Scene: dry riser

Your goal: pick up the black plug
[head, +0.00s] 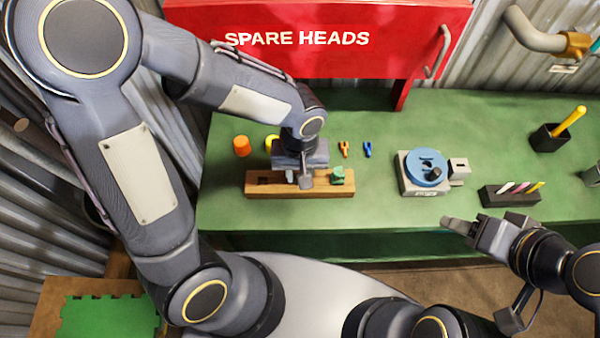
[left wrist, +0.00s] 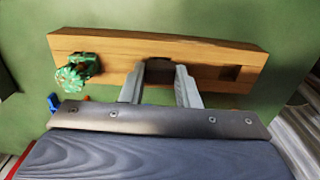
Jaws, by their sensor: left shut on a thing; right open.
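My left gripper (left wrist: 160,88) reaches down to the wooden block (left wrist: 200,54). Its fingers are shut on a dark piece (left wrist: 158,70), which appears to be the black plug, at the middle of the block. The piece is mostly hidden by the fingers, and I cannot tell whether it is still in its socket. In the head view the left gripper (head: 304,178) covers the middle of the wooden block (head: 290,192). My right gripper (head: 462,229) is open and empty, in front of the bench edge at the right.
A green fitting (head: 338,176) sits at the block's right end. Behind are an orange cylinder (head: 242,146), a yellow piece (head: 272,141) and small orange and blue pieces. A blue disc (head: 426,168) with a dark knob, a pen tray (head: 510,195) and a red cabinet (head: 320,40) stand around.

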